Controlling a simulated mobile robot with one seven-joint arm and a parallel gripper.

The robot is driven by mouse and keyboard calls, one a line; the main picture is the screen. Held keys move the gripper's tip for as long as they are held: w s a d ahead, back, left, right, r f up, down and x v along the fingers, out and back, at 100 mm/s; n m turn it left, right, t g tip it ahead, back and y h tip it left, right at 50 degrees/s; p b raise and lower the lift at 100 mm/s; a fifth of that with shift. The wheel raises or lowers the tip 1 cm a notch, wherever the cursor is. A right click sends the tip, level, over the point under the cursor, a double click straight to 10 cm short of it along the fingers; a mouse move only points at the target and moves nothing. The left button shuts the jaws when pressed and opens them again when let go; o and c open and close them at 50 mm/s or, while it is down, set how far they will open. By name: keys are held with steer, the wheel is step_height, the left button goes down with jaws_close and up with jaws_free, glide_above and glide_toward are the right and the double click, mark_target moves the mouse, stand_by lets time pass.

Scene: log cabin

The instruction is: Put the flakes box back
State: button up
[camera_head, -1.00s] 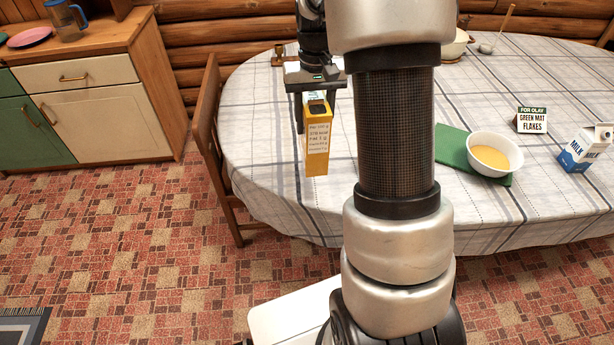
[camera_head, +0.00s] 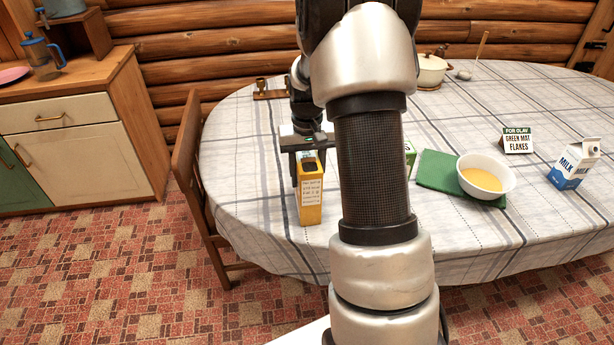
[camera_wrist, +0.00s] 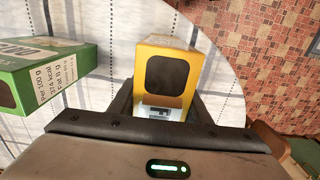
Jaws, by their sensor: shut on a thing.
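A yellow flakes box (camera_head: 311,200) is held upright in my gripper (camera_head: 308,158) over the left part of the table. In the wrist view the yellow box (camera_wrist: 168,70) stands between my gripper's fingers (camera_wrist: 160,105), its dark top opening facing the camera. I cannot tell whether its base touches the cloth. A sign (camera_head: 517,141) reads "FOR OLAV GREEN MAT FLAKES".
A white bowl (camera_head: 486,176) of yellow food sits on a green mat (camera_head: 440,172). A milk carton (camera_head: 575,165) is at the right. A pot (camera_head: 431,70) stands at the back. A wooden chair (camera_head: 195,170) and sideboard (camera_head: 75,135) are left.

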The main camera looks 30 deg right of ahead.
steer(key=shift+r, duration=0.1)
steer(key=o, duration=1.1)
steer(key=shift+f, duration=0.2)
steer(key=shift+o, duration=0.2)
